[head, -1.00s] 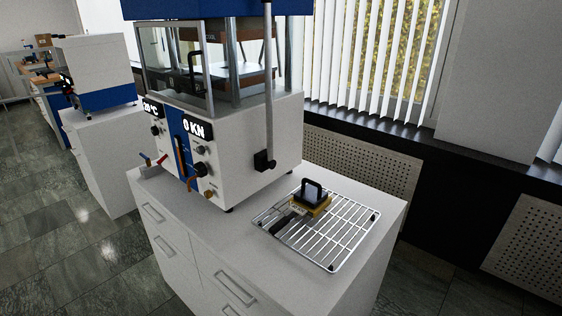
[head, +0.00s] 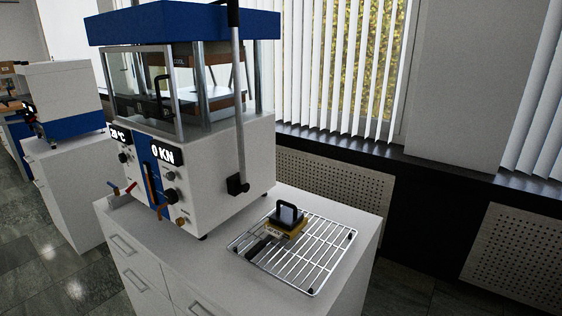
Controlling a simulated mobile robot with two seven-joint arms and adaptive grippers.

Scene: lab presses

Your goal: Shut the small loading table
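A white and blue lab press (head: 225,165) stands on a white cabinet, showing "0 KN" on its front. Behind its clear guard are brown-edged plates and a black handle (head: 162,90). I cannot tell for sure which part is the small loading table, or whether it is open or shut. Neither of my grippers is in view.
A wire rack (head: 318,262) on the white cabinet (head: 215,262) holds a yellow and black block with a handle (head: 287,220). A long lever (head: 239,120) rises at the press's right side. Another blue and white machine (head: 62,100) stands at left. Window blinds and perforated panels are behind.

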